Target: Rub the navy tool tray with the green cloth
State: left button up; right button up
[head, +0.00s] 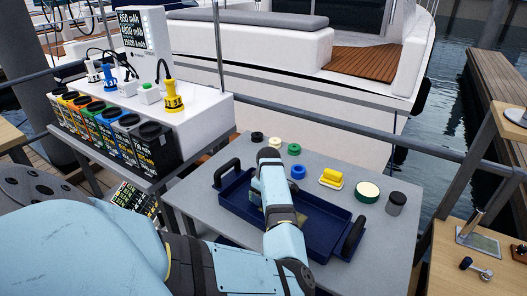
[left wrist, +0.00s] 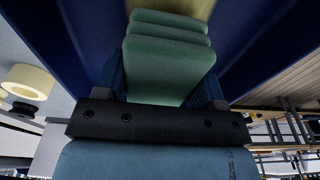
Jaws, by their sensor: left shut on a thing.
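The navy tool tray (head: 232,207) lies on a grey tabletop, with a black handle at each end. A dull yellowish patch (head: 300,217) shows on its floor, partly hidden by my left arm. In the left wrist view, my left gripper (left wrist: 168,92) is shut on the folded green cloth (left wrist: 168,62). The cloth points toward the tray's blue surface, and the yellowish patch (left wrist: 235,18) shows beyond it. I cannot tell whether the cloth touches the tray. In the head view my arm hides the cloth and the fingertips. My right gripper is in neither view.
A white unit with battery packs (head: 150,140) stands left. A wooden table (head: 475,270) is at right.

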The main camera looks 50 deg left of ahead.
pick_arm(q)
jog(key=shift+f, duration=0.6)
jog(key=shift+d, duration=0.1)
jog(key=d+p, duration=0.1)
jog(key=d, duration=0.1)
jog(key=w+d+p, duration=0.1)
jog(key=d, duration=0.2)
jog(key=shift+r, duration=0.15)
jog(key=shift+d, duration=0.25)
jog(key=shift+d, duration=0.1)
